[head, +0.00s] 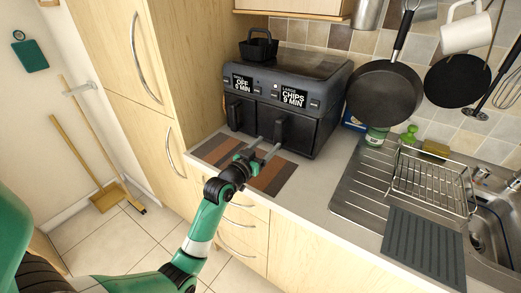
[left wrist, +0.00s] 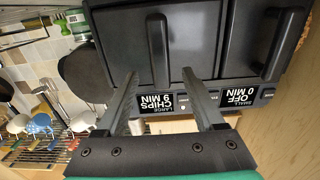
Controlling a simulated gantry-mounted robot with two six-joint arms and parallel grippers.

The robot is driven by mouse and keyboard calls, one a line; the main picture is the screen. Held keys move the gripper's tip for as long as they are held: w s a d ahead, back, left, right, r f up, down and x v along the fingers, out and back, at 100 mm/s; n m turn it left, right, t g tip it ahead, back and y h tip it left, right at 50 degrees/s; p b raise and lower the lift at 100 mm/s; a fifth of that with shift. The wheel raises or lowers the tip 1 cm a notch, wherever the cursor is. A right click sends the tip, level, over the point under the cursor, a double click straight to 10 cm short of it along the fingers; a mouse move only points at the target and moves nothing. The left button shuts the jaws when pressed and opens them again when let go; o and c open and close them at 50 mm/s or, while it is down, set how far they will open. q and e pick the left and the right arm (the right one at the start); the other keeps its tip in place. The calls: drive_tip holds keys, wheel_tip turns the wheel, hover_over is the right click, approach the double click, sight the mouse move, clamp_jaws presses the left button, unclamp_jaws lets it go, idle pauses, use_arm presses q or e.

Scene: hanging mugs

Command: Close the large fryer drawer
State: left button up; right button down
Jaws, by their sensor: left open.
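The black two-drawer air fryer (head: 318,75) stands on the counter against the tiled wall. Its large drawer (head: 298,135) is the right one, under the "LARGE CHIPS 9 MIN" display, and appears to stand out a little past the small drawer (head: 240,113). My left gripper (head: 262,150) is open and empty in front of the large drawer. In the left wrist view, upside down, the large drawer's upright handle (left wrist: 158,50) appears between the open fingers (left wrist: 160,74); whether they touch it I cannot tell. My right gripper is not in view.
A striped mat (head: 213,150) lies on the counter under and before the fryer. A tall wooden cabinet (head: 185,60) stands at its left. A metal dish rack (head: 430,180) and sink are at the right. Pans (head: 385,95) hang on the wall. A black pot (head: 259,46) sits on the fryer.

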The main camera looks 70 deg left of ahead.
use_arm(q)
drive_tip(key=v, duration=0.4)
idle(0.4)
